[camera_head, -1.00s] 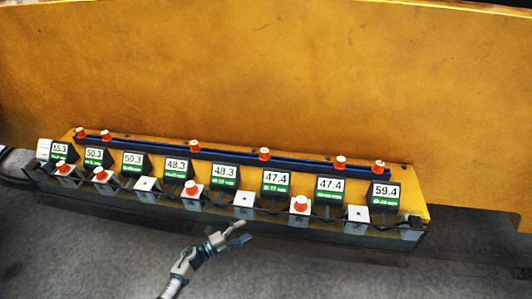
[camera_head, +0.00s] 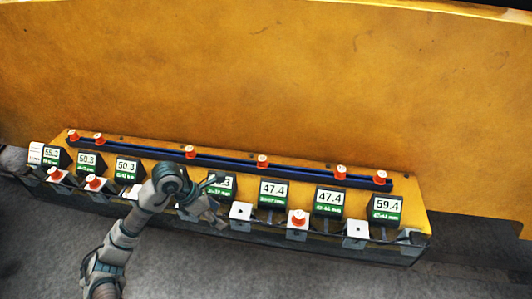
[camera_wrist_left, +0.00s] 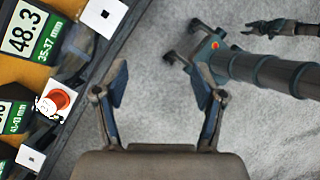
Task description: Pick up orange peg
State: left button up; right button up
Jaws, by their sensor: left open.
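Several orange pegs stand on the long yellow casting. In the head view some are on the blue rail, such as the peg at its middle (camera_head: 262,161), and others on white pads, such as the front peg (camera_head: 297,217). My left gripper (camera_head: 212,195) is in front of the middle displays, and its arm hides part of the row. In the wrist view my left gripper (camera_wrist_left: 160,92) is open and empty over grey floor. One orange peg (camera_wrist_left: 60,99) on a white pad lies left of its fingers, apart from them. A small gripper-like end (camera_wrist_left: 266,27) shows at upper right.
Number displays (camera_head: 273,193) line the casting behind the white pads (camera_head: 240,212), some of which are empty. The blue rail (camera_head: 225,157) runs behind them. A large yellow wall (camera_head: 270,80) stands at the back. Grey floor (camera_head: 330,275) in front is clear.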

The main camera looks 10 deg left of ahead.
aim_at(262, 164)
jog(key=i, duration=1.15)
